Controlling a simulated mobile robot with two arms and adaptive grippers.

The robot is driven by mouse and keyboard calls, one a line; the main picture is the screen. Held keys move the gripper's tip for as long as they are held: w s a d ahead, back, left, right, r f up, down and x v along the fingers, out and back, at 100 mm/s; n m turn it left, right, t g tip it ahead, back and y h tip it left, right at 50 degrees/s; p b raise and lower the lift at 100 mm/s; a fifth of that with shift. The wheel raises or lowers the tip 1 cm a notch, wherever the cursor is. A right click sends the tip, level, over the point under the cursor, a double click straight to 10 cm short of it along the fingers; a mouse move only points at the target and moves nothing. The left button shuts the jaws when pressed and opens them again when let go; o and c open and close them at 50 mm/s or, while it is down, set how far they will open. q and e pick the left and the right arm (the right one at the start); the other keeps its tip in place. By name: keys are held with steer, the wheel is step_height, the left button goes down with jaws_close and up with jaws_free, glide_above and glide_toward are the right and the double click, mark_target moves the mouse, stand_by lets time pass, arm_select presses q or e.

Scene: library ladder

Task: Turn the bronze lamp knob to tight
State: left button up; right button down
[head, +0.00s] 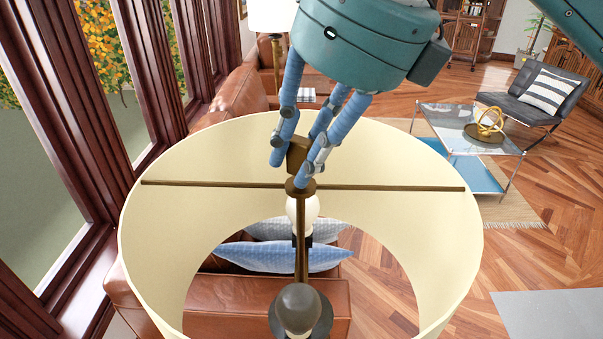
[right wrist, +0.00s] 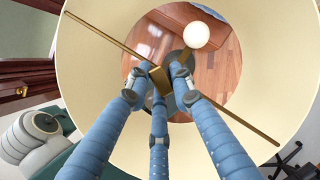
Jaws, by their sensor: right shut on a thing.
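The bronze lamp knob (head: 297,153) is a small block at the top centre of a floor lamp, above the thin bronze crossbar (head: 400,188) of its shade. My right gripper (head: 292,160) comes down from above with its blue fingers shut around the knob. The right wrist view also shows the knob (right wrist: 160,79) between the fingertips, which partly hide it. The cream lampshade (head: 455,215) is open at the top and surrounds the fingertips. A white bulb (head: 303,210) sits below the crossbar, and it also shows in the right wrist view (right wrist: 196,35). My left gripper is not in view.
A brown leather sofa (head: 235,300) with blue cushions (head: 285,258) lies beyond and below the shade. Tall windows (head: 95,120) line the left. A glass table (head: 465,125) and a dark armchair (head: 530,100) stand at the right. Wooden floor is clear between.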

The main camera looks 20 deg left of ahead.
steer(key=m+t+b, duration=0.1)
steer(key=m+b, duration=0.1)
steer(key=m, duration=0.1)
steer(key=shift+a+f, duration=0.1)
steer(key=m+t+h+b, duration=0.1)
steer(key=m+b, duration=0.1)
steer(key=shift+m, duration=0.4)
steer(key=shift+a+m+t+h+b, duration=0.15)
steer(key=shift+m+t+h+b, duration=0.3)
steer(key=shift+m, duration=0.75)
steer(key=shift+w+a+r+m+h+b, duration=0.1)
steer(key=shift+m+h+b, duration=0.2)
steer(key=shift+m, duration=0.5)
steer(key=shift+r+m+h+b, duration=0.15)
steer(key=shift+m+b, duration=0.1)
steer(key=shift+m, duration=0.55)
steer(key=c, duration=1.5)
jaws_free()
steer(key=v, duration=1.2)
steer(key=shift+s+f, duration=0.1)
steer(key=shift+s, duration=0.1)
